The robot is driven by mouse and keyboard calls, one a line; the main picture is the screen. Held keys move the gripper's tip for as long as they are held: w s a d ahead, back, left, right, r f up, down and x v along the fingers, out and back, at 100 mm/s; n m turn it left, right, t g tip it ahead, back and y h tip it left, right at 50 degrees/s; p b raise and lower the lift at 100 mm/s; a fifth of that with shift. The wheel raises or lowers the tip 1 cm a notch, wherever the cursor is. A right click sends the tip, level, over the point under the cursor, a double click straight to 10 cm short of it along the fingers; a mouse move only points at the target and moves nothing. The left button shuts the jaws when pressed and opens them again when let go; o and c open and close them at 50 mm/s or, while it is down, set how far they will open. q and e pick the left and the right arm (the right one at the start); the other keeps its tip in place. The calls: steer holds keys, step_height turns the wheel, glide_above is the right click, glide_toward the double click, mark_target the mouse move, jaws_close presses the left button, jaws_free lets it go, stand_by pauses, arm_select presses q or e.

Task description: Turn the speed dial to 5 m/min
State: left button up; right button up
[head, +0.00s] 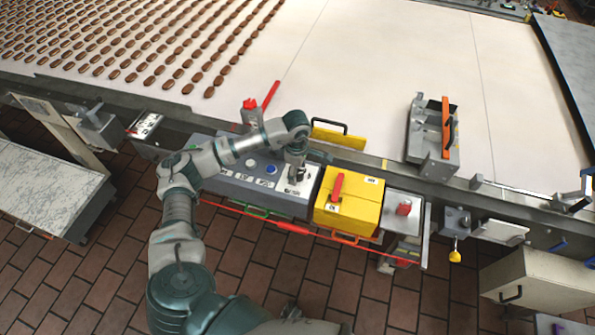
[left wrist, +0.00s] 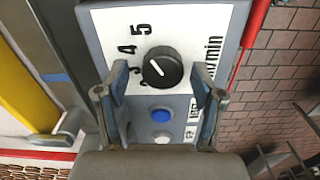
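The speed dial (left wrist: 162,68) is a round black knob with a white pointer line, on a white plate (left wrist: 187,28) marked with 5, 4, other partly hidden digits and "m/min". The pointer slants to the upper left, roughly toward the 4; the exact setting is hard to tell. My left gripper (head: 296,174) is over the right end of the grey control box (head: 235,183). In the left wrist view its fingers (left wrist: 162,84) are open, one on each side of the dial, with gaps to the knob visible. In the head view the gripper hides the dial. My right gripper is not in view.
Blue (left wrist: 161,115) and white (left wrist: 161,137) buttons sit beside the dial. A yellow box (head: 352,203) with a red handle stands right of the control box. The conveyor (head: 330,60) with rows of brown pieces lies behind.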

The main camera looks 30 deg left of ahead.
arm_select(q)
step_height(320, 180, up, 12)
stand_by(0.6)
steer(key=shift+a+f, duration=0.1)
steer(key=shift+f, duration=0.05)
stand_by(0.3)
